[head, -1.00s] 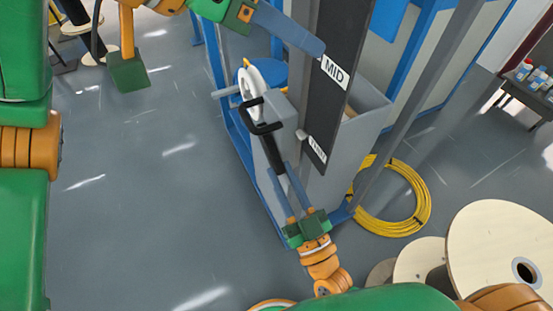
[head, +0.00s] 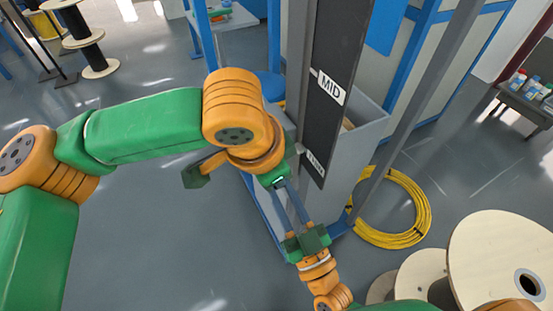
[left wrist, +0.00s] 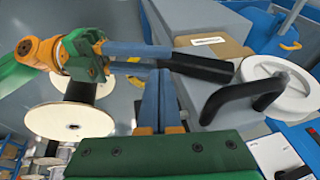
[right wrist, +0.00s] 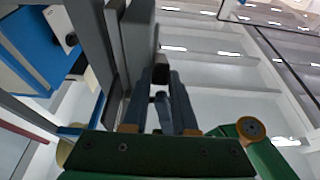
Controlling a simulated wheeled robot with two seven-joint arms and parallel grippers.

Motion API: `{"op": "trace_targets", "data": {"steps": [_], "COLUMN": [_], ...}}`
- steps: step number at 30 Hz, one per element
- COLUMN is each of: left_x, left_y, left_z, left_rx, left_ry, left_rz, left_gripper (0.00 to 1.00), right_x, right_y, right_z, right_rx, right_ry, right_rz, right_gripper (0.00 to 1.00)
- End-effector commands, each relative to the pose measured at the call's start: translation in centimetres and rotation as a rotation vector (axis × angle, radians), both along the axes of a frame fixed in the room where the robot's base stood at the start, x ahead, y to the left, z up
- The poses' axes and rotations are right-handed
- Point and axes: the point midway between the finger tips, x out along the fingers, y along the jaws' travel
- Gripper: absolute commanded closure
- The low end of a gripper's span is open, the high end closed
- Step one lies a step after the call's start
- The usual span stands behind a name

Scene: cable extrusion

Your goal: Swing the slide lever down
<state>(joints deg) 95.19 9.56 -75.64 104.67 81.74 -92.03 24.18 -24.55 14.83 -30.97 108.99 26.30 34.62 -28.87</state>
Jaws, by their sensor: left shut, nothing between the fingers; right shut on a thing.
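The slide lever's black grip (left wrist: 200,68) shows in the left wrist view beside a grey box. My right gripper (right wrist: 160,85) is shut on it; in the head view this gripper is low, right of centre. My left gripper (left wrist: 158,82) is shut and empty, its tips just below the black grip and the right fingers; I cannot tell whether they touch. A bent black handle (left wrist: 242,98) stands right of the tips, in front of a white wheel (left wrist: 283,90). In the head view my left arm hides the lever, the handle and the wheel.
A dark upright plate marked MID (head: 333,88) stands beside the grey machine box (head: 350,145). A yellow cable coil (head: 418,210) lies on the floor to the right, near wooden reels (head: 500,250). Open floor (head: 150,240) is at the left.

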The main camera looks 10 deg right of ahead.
Motion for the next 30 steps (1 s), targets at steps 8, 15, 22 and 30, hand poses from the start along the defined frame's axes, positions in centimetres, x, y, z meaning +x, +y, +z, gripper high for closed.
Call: {"op": "trace_targets", "data": {"steps": [8, 15, 22, 30], "left_x": [0.5, 0.6, 0.9, 0.9], "left_y": [0.2, 0.2, 0.4, 0.3], "left_z": [-0.9, -1.2, -2.2, -2.1], "left_rx": [-0.001, 0.0, 0.002, 0.001], "left_ry": [-0.001, 0.001, 0.002, 0.002], "left_rz": [-0.001, 0.0, 0.001, 0.001], "left_gripper": [1.0, 1.0, 1.0, 1.0], "right_x": [0.0, 0.0, -0.1, 0.0], "right_y": [0.0, 0.0, 0.1, 0.0], "right_z": [-0.1, -0.1, 0.0, 0.1], "right_rx": [-0.001, -0.001, 0.0, 0.001], "right_ry": [0.003, 0.003, -0.002, -0.004], "right_rz": [0.001, 0.001, 0.002, 0.001], "right_gripper": [1.0, 1.0, 1.0, 0.44]}}
